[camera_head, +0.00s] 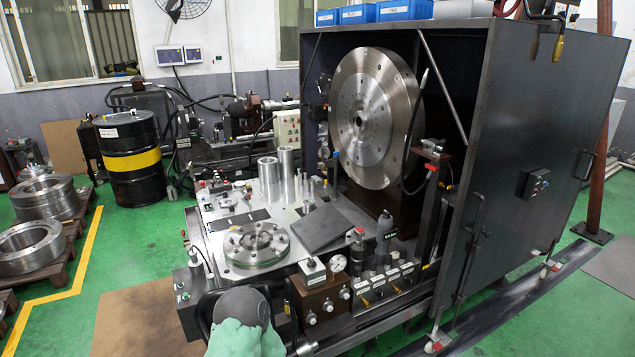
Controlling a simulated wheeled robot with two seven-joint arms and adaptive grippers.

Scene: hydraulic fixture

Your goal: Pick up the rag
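At the bottom edge a pale mint-green form (238,341) with a rounded dark grey top stands close to the camera and is cut off by the frame. Neither of my grippers can be recognised in the head view.
A large steel disc (372,118) stands upright inside the dark cabinet (520,150).

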